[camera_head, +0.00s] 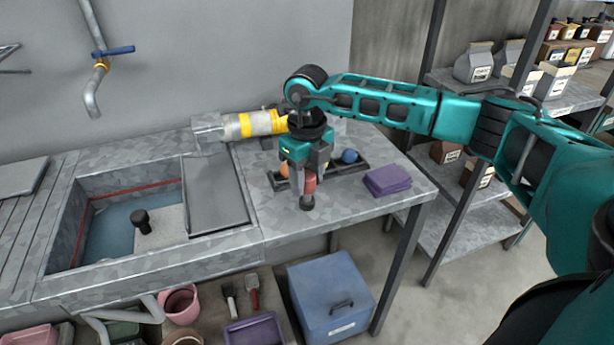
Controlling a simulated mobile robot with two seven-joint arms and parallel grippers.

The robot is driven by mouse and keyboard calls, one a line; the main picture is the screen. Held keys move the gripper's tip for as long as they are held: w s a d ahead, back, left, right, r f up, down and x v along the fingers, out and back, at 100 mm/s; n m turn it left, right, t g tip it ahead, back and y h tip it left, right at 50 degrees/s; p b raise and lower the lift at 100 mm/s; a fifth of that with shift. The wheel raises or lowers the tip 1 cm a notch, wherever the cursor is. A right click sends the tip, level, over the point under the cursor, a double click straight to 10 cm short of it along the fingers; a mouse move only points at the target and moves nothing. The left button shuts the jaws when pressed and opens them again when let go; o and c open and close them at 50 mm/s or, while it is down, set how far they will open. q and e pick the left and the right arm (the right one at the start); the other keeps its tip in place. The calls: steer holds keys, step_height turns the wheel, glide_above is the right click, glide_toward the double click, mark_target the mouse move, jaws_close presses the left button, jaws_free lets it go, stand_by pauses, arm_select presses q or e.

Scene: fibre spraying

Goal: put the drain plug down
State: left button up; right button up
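My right gripper (305,172) points down over the grey worktop, right of the sink. It is shut on a small piece with a red body and a dark lower end (307,202), which appears to be the drain plug. The piece is upright, its lower end at or just above the worktop; I cannot tell whether it touches. The sink (110,225) is at the left, with bluish water in it. A black, knob-topped post (141,221) stands in the sink. My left gripper is not in view.
A dark tray (338,171) with coloured balls lies behind my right gripper, beside folded purple cloths (388,180). A yellow-and-grey cylinder (254,124) lies at the back. A grey drainboard (215,195) adjoins the sink. The worktop's front part is clear.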

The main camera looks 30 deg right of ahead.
steer(key=o, duration=0.3)
steer(key=shift+o, duration=0.2)
